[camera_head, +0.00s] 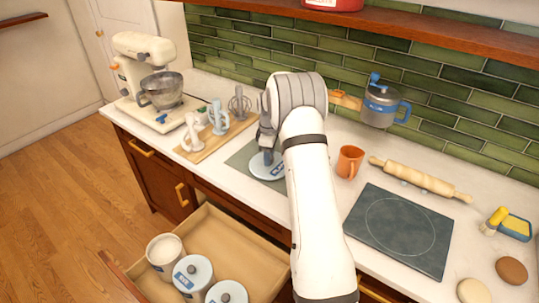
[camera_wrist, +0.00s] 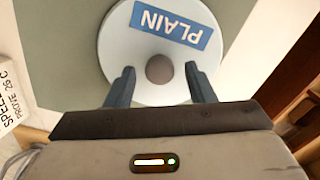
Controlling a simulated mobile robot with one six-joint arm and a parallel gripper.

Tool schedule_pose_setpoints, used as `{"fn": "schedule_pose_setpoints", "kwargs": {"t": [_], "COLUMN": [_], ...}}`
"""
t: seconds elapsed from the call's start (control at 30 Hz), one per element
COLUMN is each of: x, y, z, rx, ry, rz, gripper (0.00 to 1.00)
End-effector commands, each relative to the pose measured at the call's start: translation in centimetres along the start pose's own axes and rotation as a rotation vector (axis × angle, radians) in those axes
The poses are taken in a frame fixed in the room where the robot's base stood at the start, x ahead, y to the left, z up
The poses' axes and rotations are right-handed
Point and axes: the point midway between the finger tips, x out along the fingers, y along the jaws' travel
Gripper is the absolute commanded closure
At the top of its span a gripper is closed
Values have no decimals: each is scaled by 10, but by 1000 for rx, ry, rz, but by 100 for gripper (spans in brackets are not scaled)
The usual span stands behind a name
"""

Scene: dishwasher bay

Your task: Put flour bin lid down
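The flour bin lid (camera_head: 264,168) is a round pale disc with a dark knob (camera_wrist: 160,69) and a blue label reading "PLAIN" (camera_wrist: 171,24). It appears to lie flat on a grey-green mat (camera_head: 240,159) on the counter. My gripper (camera_wrist: 160,80) is above it, fingers spread on either side of the knob with a gap at each side. In the head view my arm hides part of the lid and mat. An open bin of white flour (camera_head: 164,249) stands in the pulled-out drawer (camera_head: 233,238), beside two lidded bins (camera_head: 193,273) (camera_head: 227,292).
A wooden board with mixer attachments (camera_head: 190,149) and a stand mixer (camera_head: 150,80) are to the left. An orange mug (camera_head: 349,161), rolling pin (camera_head: 420,180) and dark slab with a circle (camera_head: 400,230) are to the right. The open drawer juts out below the counter.

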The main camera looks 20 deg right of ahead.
Motion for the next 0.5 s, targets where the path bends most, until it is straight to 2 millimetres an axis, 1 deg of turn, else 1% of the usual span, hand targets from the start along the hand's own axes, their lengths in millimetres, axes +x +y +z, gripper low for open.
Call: {"fn": "schedule_pose_setpoints", "kwargs": {"t": [0.2, 0.33, 0.47, 0.5], "x": [-1, -7, -27, -36], "y": [0, 1, 2, 1], "z": [0, 0, 0, 0], "rx": [1, 1, 1, 1], "ry": [0, 1, 2, 2], "rz": [0, 2, 6, 5], "gripper": [51, 51, 51, 51]}}
